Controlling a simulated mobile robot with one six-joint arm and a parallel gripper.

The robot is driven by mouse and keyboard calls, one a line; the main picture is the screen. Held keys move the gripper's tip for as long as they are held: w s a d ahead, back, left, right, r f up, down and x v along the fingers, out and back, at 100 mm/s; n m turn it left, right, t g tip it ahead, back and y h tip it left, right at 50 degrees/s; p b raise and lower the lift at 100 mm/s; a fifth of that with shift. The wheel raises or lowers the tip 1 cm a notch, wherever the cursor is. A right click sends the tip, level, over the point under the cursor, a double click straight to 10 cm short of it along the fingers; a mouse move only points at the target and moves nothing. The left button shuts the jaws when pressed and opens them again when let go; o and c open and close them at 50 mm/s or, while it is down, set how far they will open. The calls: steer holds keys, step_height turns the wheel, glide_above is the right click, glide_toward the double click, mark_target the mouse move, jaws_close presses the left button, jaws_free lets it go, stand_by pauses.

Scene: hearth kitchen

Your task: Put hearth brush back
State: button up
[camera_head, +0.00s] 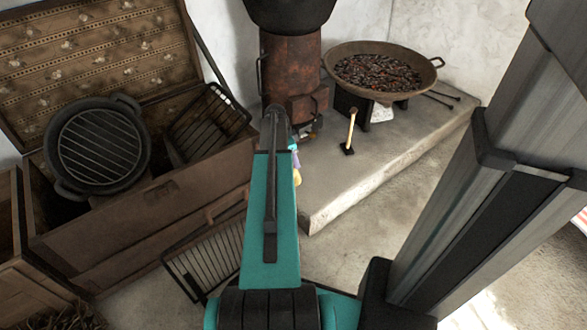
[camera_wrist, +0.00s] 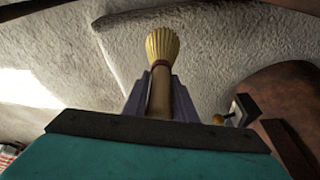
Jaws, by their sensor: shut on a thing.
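The hearth brush (camera_wrist: 162,45) has pale straw bristles and a wooden handle. In the wrist view, my gripper (camera_wrist: 160,92) is shut around its handle, with the bristles pointing away past the fingertips. In the head view, the yellow bristles (camera_head: 297,177) show just right of my teal arm, near the hearth's front edge. My gripper (camera_head: 294,153) is mostly hidden behind the arm there.
The stone hearth (camera_head: 375,165) has free room around the stand. A rusty stove (camera_head: 290,72) and a fire bowl (camera_head: 385,75) of embers are behind. An open chest (camera_head: 140,205) with a grill pan (camera_head: 100,145) stands left. A wire rack (camera_head: 205,262) leans below it.

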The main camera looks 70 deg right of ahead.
steer(key=shift+f+b, duration=0.9)
steer(key=shift+f, duration=1.65)
steer(key=o, duration=1)
steer(key=shift+o, duration=0.2)
steer(key=p+v, duration=0.5)
steer(key=v, duration=0.7)
